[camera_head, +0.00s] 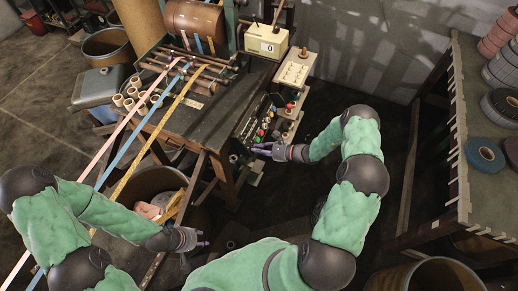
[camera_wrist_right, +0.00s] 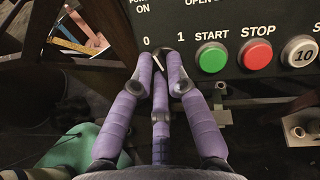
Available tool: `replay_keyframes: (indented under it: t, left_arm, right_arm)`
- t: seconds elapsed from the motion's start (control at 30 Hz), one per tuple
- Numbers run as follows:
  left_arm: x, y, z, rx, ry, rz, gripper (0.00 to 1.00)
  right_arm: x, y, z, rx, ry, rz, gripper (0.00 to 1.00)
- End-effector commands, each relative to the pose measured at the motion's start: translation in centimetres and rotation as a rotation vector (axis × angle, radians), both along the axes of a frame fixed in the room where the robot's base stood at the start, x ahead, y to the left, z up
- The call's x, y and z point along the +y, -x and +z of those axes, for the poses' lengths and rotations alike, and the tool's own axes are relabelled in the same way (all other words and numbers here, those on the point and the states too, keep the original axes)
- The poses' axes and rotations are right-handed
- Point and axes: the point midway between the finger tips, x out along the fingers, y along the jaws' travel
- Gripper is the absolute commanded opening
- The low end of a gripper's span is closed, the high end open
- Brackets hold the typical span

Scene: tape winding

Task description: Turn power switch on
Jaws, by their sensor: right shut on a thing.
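The power switch (camera_wrist_right: 157,62) is a small dark knob with a pale mark, below the partly cropped "POWER ON" label and between the "0" and "1" marks. It sits on the dark control panel (camera_head: 252,122). My right gripper (camera_head: 257,149) is at the lower part of this panel. In the right wrist view its purple fingers (camera_wrist_right: 160,75) are closed around the knob, which they partly hide. My left gripper (camera_head: 205,243) is low at the left centre, away from the panel, with its fingers apart and empty.
Right of the switch are a green START button (camera_wrist_right: 212,58) and a red STOP button (camera_wrist_right: 256,54). The winding machine's table (camera_head: 190,125) carries coloured tapes and cardboard cores. A rack with tape rolls (camera_head: 485,155) stands at the right. Open floor lies between.

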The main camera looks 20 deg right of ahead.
Motion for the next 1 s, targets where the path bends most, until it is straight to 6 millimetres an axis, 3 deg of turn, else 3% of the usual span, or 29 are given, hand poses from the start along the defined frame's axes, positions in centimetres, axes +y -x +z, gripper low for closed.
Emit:
replay_keyframes:
  t: [1.0]
  left_arm:
    - [0.0, 0.0, 2.9, 0.0, 0.0, 0.0, 0.4]
  right_arm:
    - [0.2, -0.1, 0.4, 0.51, -0.573, -0.442, 0.0]
